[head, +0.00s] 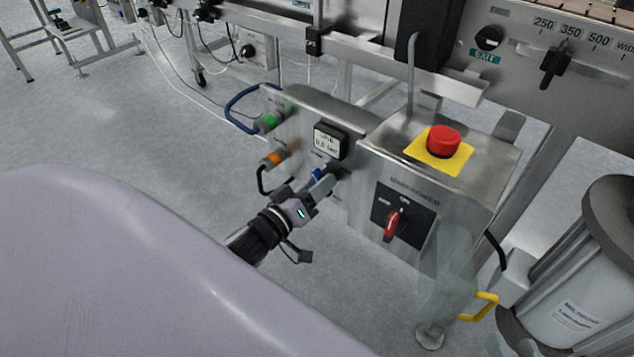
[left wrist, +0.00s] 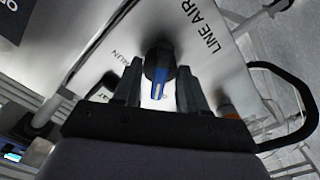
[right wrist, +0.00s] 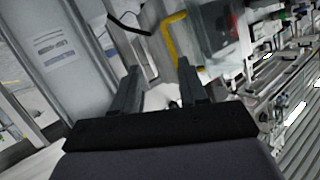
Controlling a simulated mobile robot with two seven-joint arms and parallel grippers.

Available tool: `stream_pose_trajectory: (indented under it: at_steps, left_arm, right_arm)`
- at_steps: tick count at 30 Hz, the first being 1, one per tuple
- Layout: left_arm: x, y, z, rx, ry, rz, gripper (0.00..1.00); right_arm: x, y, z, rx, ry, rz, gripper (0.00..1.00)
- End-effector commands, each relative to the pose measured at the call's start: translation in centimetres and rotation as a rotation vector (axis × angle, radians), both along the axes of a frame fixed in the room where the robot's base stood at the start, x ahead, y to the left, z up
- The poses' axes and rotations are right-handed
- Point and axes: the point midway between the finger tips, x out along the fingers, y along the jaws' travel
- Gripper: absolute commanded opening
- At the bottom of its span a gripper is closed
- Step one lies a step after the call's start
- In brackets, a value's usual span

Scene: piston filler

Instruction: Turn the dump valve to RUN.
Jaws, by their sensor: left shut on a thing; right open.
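The dump valve is a dark round knob with a blue handle bearing a white line; in the left wrist view the valve (left wrist: 159,62) sits on a steel panel between my left fingers. Its blue handle (head: 318,175) shows beside the fingers in the head view. A RUN label lies left of the knob in the left wrist view, and LINE AIR is printed to its right; another label is partly hidden by a finger. My left gripper (left wrist: 157,90) is shut on the handle. My right gripper (right wrist: 160,85) is open and empty, away from the panel.
Above the valve is a gauge display (head: 328,142). Green (head: 268,122) and orange (head: 273,159) fittings stick out to its left. A red emergency button (head: 443,141) and red rotary switch (head: 392,225) are on the right box. A grey cylinder (head: 580,285) stands far right.

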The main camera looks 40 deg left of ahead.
Motion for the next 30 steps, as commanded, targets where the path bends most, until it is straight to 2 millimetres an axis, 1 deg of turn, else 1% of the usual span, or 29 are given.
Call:
stream_pose_trajectory:
  at_steps: [5, 11, 18, 30]
  left_arm:
    - [0.0, -0.1, 0.3, 0.137, -0.008, 0.0, 0.12]
    - [0.0, 0.0, 0.3, 0.324, -0.022, 0.001, 0.12]
    - [0.0, -0.1, 0.2, 0.552, -0.041, -0.001, 0.12]
    - [-0.1, -0.1, 0.1, 0.933, -0.071, 0.0, 0.12]
  right_arm:
    - [0.7, 1.0, 0.7, 0.054, 0.049, 0.008, 0.43]
    - [0.7, 1.8, 0.8, 0.099, 0.106, 0.025, 0.43]
    - [0.4, 0.6, 0.9, 0.024, 0.101, -0.003, 0.43]
    - [0.0, -0.6, 1.2, -0.05, 0.095, -0.03, 0.43]
